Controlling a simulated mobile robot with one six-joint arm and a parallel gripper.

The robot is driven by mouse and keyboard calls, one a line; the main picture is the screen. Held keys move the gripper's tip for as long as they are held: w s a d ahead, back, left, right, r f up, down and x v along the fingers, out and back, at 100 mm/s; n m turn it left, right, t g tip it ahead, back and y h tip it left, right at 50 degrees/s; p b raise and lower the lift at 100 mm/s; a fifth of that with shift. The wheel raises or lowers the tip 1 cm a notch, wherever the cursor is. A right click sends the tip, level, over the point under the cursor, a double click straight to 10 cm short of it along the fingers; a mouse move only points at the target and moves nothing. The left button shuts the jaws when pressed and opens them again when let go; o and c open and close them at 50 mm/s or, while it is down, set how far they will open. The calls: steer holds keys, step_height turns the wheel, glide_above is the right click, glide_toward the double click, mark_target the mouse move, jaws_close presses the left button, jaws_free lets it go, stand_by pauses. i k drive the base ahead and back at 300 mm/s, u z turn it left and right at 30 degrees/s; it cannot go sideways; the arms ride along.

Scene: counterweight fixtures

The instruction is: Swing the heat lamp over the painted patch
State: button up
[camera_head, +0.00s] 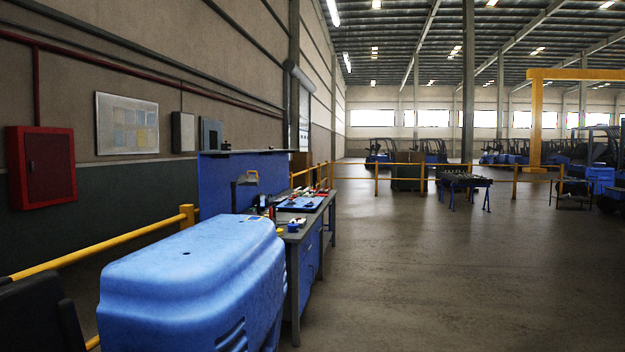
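No heat lamp can be made out for certain. A small lamp-like fixture (248,178) with a pale head and a dark bent arm stands at the near end of the workbench, in front of its blue back panel. A large blue rounded body (190,262), like a forklift counterweight, fills the near left. I cannot tell whether that mark is the painted patch. My gripper is not in view.
The workbench (309,222) holds tools and a blue tray behind the blue body. A yellow rail (120,248) runs along the left wall, near a red cabinet (40,166). Open floor (440,270) lies to the right. Forklifts and a blue-legged table (465,182) stand farther back.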

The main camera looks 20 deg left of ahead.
mark_target(242, 179)
steer(key=i, duration=4.65)
steer(key=u, duration=0.4)
steer(key=i, duration=1.55)
steer(key=u, duration=0.95)
steer(key=i, duration=1.65)
steer(key=u, duration=1.15)
steer(key=i, duration=1.15)
steer(key=u, duration=0.45)
